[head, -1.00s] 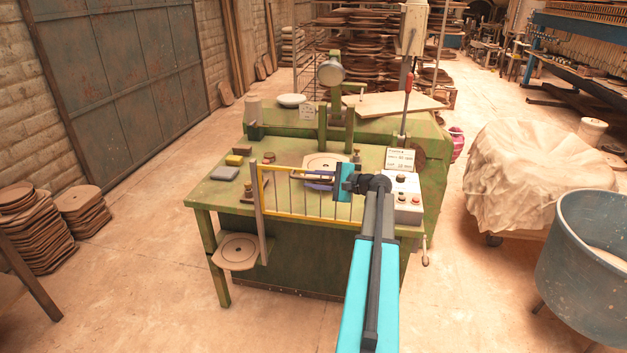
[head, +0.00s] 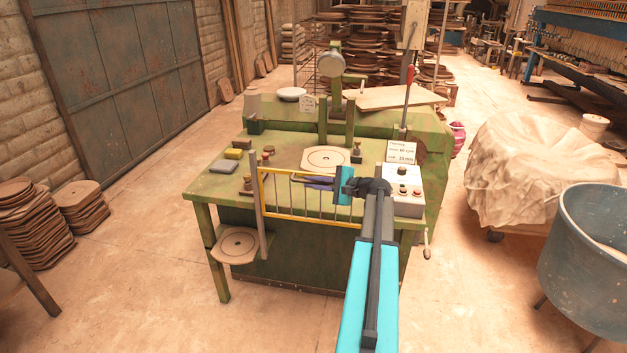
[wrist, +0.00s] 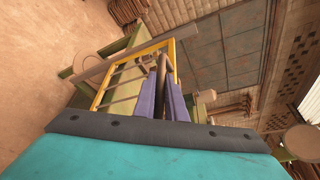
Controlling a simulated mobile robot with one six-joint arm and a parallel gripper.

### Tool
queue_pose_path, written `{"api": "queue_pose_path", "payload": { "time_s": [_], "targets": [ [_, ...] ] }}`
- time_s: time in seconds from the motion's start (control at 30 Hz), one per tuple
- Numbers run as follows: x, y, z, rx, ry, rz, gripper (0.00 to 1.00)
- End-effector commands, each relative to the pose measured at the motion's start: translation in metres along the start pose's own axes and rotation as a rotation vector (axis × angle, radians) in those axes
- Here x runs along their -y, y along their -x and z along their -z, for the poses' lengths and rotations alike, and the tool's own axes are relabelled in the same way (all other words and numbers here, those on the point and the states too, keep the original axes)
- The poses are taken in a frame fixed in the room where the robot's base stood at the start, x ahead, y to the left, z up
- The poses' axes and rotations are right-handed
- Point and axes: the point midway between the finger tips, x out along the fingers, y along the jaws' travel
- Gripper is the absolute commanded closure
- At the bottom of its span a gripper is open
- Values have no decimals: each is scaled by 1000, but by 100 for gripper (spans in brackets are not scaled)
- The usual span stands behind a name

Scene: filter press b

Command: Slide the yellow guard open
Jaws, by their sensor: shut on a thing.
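The yellow guard (head: 263,195) is an upright yellow frame with thin grey bars along the table's front edge. It runs from a grey post (head: 257,210) on the left to behind my arm on the right. My gripper (head: 308,182) is at the guard's upper part, its purple fingers pointing left. In the wrist view, the fingers (wrist: 162,97) are closed around a dark bar at the guard (wrist: 153,50), which I take as its handle.
A control box (head: 405,185) with buttons stands just right of my gripper. A lower disc (head: 238,246) juts out at the front left. The floor in front is clear.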

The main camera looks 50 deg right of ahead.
Motion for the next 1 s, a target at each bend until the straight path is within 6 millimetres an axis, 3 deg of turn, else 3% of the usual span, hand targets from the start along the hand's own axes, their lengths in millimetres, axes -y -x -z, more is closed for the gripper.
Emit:
{"api": "queue_pose_path", "payload": {
  "time_s": [0.03, 0.6, 0.8, 1.0],
  "targets": [
    [-15, -3, 9, -1, -1, -3, 100],
    [-111, -27, 68, 0, -1, -3, 100],
    [-136, -34, 84, 0, -1, -3, 100],
    [-150, -37, 92, 0, 0, -3, 100]
  ]
}}
